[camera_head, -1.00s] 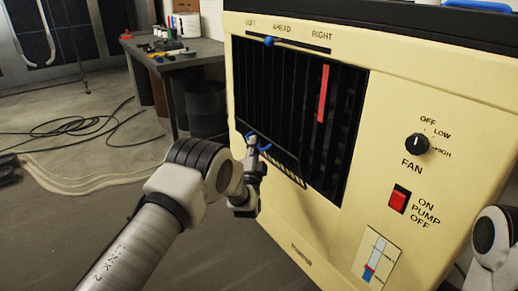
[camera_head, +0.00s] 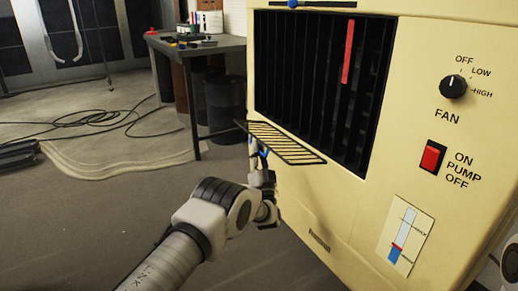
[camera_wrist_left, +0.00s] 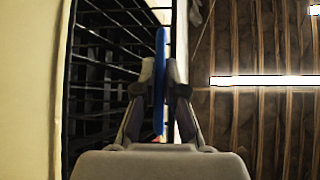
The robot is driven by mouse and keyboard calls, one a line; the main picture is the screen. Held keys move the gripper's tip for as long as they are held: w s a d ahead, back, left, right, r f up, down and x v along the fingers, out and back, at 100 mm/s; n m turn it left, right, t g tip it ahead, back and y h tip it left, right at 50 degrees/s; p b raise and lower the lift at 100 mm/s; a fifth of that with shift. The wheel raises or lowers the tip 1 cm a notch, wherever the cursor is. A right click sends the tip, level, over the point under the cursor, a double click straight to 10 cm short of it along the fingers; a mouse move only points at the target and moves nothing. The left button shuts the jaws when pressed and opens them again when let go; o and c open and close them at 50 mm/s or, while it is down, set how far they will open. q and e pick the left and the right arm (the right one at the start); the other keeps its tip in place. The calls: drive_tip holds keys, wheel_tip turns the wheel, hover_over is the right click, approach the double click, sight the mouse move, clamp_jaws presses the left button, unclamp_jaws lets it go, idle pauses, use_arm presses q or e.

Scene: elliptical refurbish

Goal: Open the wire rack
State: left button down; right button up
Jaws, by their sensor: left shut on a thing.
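The wire rack (camera_head: 285,144) is a dark grid on the front of the cream cooler. In the head view it juts out nearly flat from the bottom of the louvred opening, toward the left. It shows as black bars on the left of the wrist view (camera_wrist_left: 105,45). My left gripper (camera_head: 259,160) is just under the rack's outer edge. In the wrist view my left gripper (camera_wrist_left: 160,88) is shut on a blue handle (camera_wrist_left: 160,65) at the rack's edge. The handle is mostly hidden in the head view. My right gripper is out of view.
The cream cooler (camera_head: 290,200) fills the right side, with a fan knob (camera_head: 453,86), red pump switch (camera_head: 432,157) and blue louvre slider (camera_head: 292,3). A workbench (camera_head: 205,48) with tools stands behind at left. Cables (camera_head: 90,122) lie on the floor.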

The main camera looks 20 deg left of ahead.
use_arm(q)
drive_tip(key=shift+w+d+f+b, duration=0.15)
drive_tip(key=shift+f+b, duration=0.55)
drive_tip(key=shift+f, duration=1.05)
drive_tip(key=c, duration=1.6)
unclamp_jaws()
drive_tip(key=shift+o, duration=0.4)
drive_tip(key=v, duration=1.2)
drive_tip(key=shift+r, duration=0.1)
